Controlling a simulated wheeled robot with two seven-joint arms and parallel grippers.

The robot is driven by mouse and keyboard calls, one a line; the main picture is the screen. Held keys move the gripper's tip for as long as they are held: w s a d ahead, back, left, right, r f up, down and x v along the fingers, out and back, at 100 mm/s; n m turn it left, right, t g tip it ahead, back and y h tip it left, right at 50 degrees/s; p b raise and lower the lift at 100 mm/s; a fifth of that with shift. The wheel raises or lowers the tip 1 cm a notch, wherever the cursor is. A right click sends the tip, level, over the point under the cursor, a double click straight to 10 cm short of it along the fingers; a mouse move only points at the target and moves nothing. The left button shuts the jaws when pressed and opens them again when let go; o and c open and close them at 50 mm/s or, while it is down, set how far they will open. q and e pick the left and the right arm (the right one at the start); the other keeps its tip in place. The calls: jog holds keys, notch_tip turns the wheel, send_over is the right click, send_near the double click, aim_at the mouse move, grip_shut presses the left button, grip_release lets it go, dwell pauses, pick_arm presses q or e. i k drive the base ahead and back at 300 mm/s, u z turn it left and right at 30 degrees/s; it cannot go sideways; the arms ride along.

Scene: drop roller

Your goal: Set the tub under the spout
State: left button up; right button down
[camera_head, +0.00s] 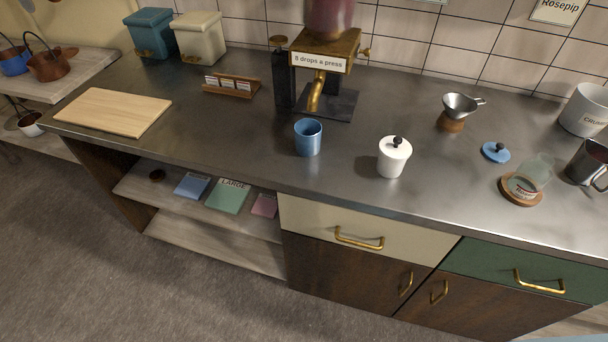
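An open blue tub (308,139) stands upright on the steel counter, in front of the dispenser and a little left of its base plate. A white tub (391,163) with a white lid and dark knob stands to its right. The dispenser (325,45) has a wooden body labelled "8 drops a press". Its brass spout (316,92) points down over a dark base plate (340,103), and I see nothing standing on that plate. A blue lid (496,152) with a dark knob lies further right on the counter. Neither of my grippers is in view.
A cutting board (114,111) and a wooden card holder (231,86) lie to the left. A metal funnel (461,105) on a wooden stand, a glass jar (526,179) on a wooden coaster and a metal jug (588,163) are at right. The counter's front middle is clear.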

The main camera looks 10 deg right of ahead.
aim_at(308, 131)
jog(key=u, duration=0.05)
jog(key=k, duration=0.1)
jog(key=u, duration=1.8)
jog(key=i, duration=1.25)
jog(key=z, duration=2.25)
